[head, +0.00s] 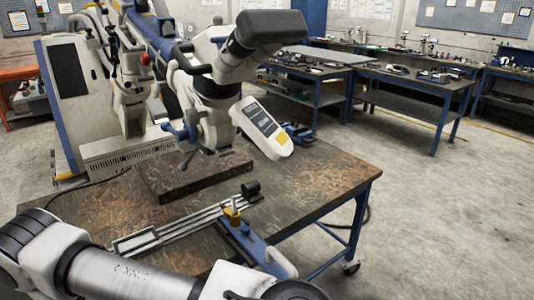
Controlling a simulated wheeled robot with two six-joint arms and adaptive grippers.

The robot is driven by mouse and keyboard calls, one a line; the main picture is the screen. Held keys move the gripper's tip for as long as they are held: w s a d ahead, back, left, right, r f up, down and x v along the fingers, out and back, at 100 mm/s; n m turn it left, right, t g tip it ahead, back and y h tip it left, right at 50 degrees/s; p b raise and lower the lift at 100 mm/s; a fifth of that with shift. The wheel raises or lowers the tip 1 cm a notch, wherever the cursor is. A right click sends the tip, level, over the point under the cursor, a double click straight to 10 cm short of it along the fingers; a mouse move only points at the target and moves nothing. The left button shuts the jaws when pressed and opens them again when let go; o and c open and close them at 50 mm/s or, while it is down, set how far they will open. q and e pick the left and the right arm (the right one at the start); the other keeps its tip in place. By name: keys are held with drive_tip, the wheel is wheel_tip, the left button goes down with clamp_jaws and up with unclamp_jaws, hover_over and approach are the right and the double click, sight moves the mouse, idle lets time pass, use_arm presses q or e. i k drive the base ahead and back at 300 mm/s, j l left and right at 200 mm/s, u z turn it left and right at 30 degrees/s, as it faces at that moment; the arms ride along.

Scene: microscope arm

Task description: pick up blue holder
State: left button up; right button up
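A long blue bar-shaped piece (247,243) with a yellow knob (233,213) and a pale rounded end lies at the front of the table, across a metal rail. It looks like the blue holder, but a smaller blue piece (299,132) also sits at the table's far edge, and I cannot be sure which is meant. My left arm crosses the bottom of the view, in front of the blue bar. Its fingers do not show; the arm runs out of the bottom edge. My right gripper is not in view.
The brown worktable (330,178) carries a dark slab (195,178) under a large microscope (218,95) with a white-and-yellow handset (262,128). The metal rail (185,230) ends near a black cylinder (250,188). The table's right side is clear. Other benches (415,85) stand behind.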

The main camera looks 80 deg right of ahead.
sight(271, 261)
drive_tip(key=z, duration=2.4)
drive_tip(key=i+j, duration=0.1)
drive_tip(key=j, duration=0.3)
drive_tip(key=i+j, duration=0.15)
drive_tip(key=j, duration=0.3)
drive_tip(key=i+j, duration=0.1)
drive_tip(key=j, duration=0.3)
drive_tip(key=z, duration=0.05)
